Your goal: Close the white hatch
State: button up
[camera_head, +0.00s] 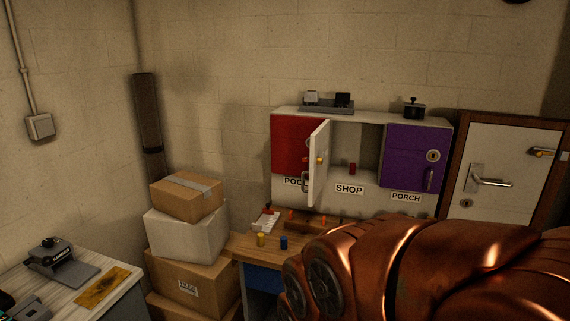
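The white hatch (318,163) stands wide open, swung out toward me on its left side. It has a yellow piece (320,160) on its face. It belongs to the middle compartment, labelled SHOP, of the wall cabinet (363,120). Inside the open compartment is a small red object (352,168). The red hatch (293,143) on the left and the purple hatch (411,150) on the right look shut. My copper-coloured arm fills the lower right. My gripper's fingertips are not visible.
A wooden workbench (241,246) below the cabinet holds a yellow cylinder (261,240), a blue cylinder (284,243) and a notepad. Stacked boxes (188,231) stand left of it. A white door (505,165) is at right. A side table (75,292) is at lower left.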

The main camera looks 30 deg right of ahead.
aim_at(319, 138)
jog(key=u, duration=1.7)
jog(key=i, duration=1)
jog(key=z, duration=3.1)
jog(key=k, duration=0.5)
jog(key=u, duration=0.25)
jog(key=i, duration=0.45)
jog(key=u, duration=1.4)
